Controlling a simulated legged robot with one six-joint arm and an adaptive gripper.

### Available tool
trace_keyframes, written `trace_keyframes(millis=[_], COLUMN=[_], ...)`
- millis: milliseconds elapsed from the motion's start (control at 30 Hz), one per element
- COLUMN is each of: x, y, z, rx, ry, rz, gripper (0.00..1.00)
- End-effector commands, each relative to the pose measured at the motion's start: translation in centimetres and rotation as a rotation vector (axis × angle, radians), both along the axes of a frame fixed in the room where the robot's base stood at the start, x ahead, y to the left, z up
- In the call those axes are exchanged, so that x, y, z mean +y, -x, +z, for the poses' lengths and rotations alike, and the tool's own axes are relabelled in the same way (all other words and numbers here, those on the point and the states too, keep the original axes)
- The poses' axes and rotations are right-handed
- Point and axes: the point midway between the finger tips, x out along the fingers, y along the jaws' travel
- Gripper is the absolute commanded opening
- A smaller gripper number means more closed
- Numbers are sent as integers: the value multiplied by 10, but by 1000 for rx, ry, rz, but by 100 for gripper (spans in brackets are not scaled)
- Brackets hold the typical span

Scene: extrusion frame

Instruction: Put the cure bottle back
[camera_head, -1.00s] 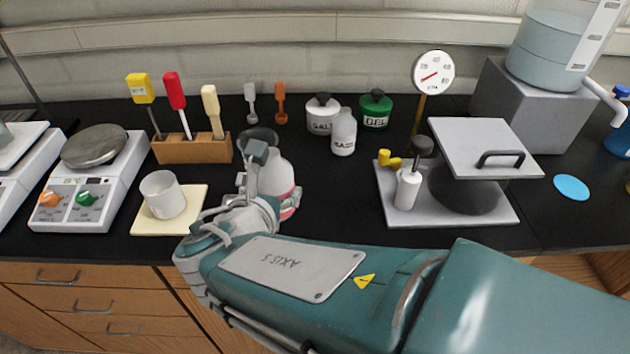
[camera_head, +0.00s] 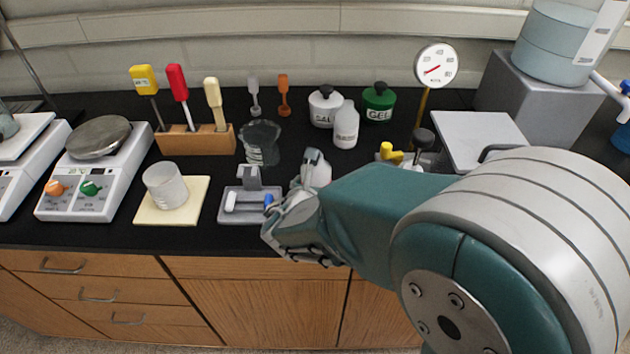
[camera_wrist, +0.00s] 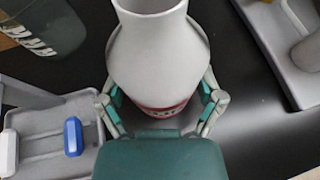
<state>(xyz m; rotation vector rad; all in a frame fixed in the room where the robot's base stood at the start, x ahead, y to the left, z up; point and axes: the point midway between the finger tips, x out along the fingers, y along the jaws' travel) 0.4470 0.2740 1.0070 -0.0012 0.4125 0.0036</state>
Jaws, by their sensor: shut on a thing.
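A white bottle with a red band (camera_wrist: 160,55) stands between my gripper's fingers in the wrist view, its narrow neck open at the top. I cannot read its label, so I cannot confirm that it is the cure bottle. My gripper (camera_wrist: 160,108) is shut around its lower body. In the head view, only the bottle's upper part (camera_head: 317,170) shows beyond my gripper (camera_head: 300,192), over the counter's front. Its base is hidden, so I cannot tell whether it touches the counter. A smaller white bottle (camera_head: 346,127) stands behind it.
A grey tray (camera_head: 232,215) with white and blue pieces lies left of my gripper, with a clear beaker (camera_head: 260,143) behind. Salt (camera_head: 323,108) and gel (camera_head: 378,103) jars stand at the back. A lidded chamber (camera_head: 470,135) is at right. A cup (camera_head: 166,187) sits left.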

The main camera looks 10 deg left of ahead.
Motion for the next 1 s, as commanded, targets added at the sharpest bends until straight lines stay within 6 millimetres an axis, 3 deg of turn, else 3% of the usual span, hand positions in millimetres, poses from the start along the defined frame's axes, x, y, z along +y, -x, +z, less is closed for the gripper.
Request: trace_keyframes(millis=[333, 367, 400, 833, 1000], x=[2, 2, 2, 1, 3], y=[0, 0, 0, 0, 20], z=[-5, -6, -5, -2, 6], rx=[-2, -1, -1, -2, -4], ry=[1, 1, 0, 0, -2], rz=[0, 0, 0, 1, 4], gripper=[31, 90, 100, 100, 100])
